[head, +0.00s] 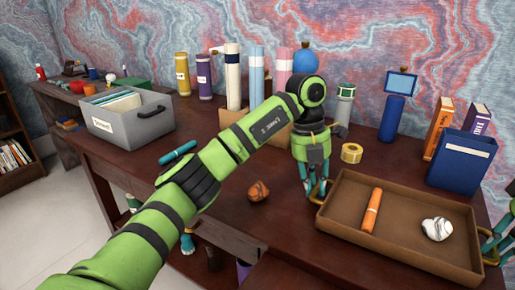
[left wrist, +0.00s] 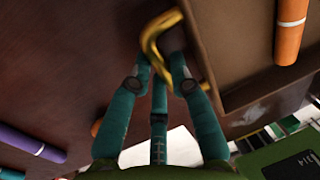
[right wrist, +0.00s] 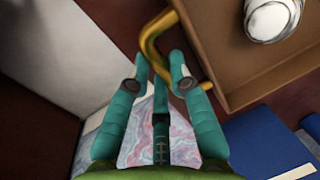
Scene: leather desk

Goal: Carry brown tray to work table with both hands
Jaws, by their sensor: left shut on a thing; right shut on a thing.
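The brown tray (head: 403,252) is at the right of the dark desk in the head view, with an orange cylinder (head: 371,211) and a crumpled white ball (head: 437,228) in it. My left gripper (head: 314,196) is at its left end. In the left wrist view the left fingers (left wrist: 160,62) are shut on a brass handle (left wrist: 153,28) of the tray. My right gripper (head: 494,255) is partly cut off at the tray's right end. In the right wrist view its fingers (right wrist: 163,65) are shut on the other brass handle (right wrist: 152,38). The tray looks about level; any gap below it is unclear.
A grey file box (head: 133,125) stands at the left of the desk (head: 225,180). A brown crumpled ball (head: 258,191) lies left of the tray. A yellow tape roll (head: 351,153), a blue box (head: 462,160) and books (head: 437,127) stand behind it. Tall rolls (head: 233,77) stand at the back.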

